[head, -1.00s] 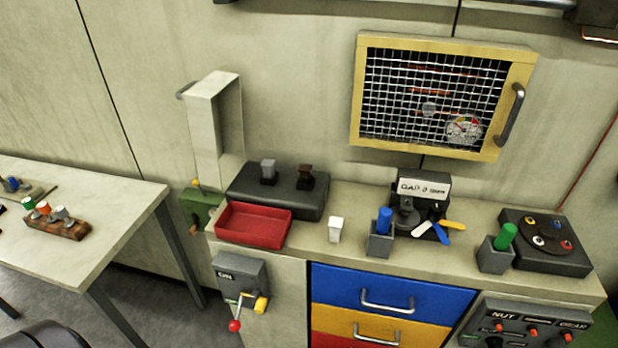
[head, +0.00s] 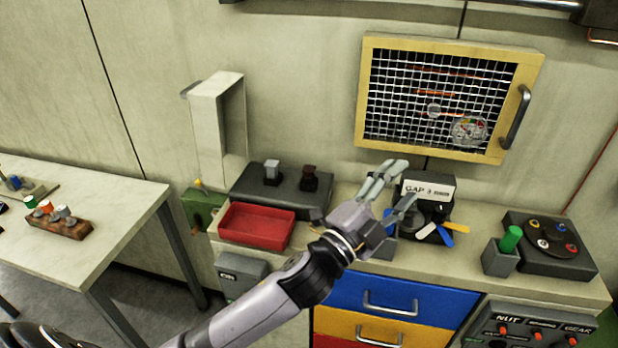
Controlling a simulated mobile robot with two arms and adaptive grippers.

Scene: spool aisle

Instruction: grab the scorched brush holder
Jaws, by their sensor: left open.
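A dark brown, scorched-looking brush holder (head: 310,178) stands upright on the right part of a black block (head: 290,203) at the back of the bench. A similar grey holder (head: 271,172) stands to its left on the same block. My left gripper (head: 404,184) is open and empty, to the right of the dark holder. It hovers in front of the gap-gauge stand (head: 428,189), with its fingers pointing up and right in the picture. My left wrist hides part of the bench and most of the blue-topped cup. My right gripper is not in view.
A red tray (head: 257,227) sits in front of the black block. A wall-mounted pale box (head: 216,125) and a yellow-framed mesh cabinet (head: 438,97) are behind. A grey cup with a green peg (head: 499,257) and a black terminal box (head: 549,247) stand at the right.

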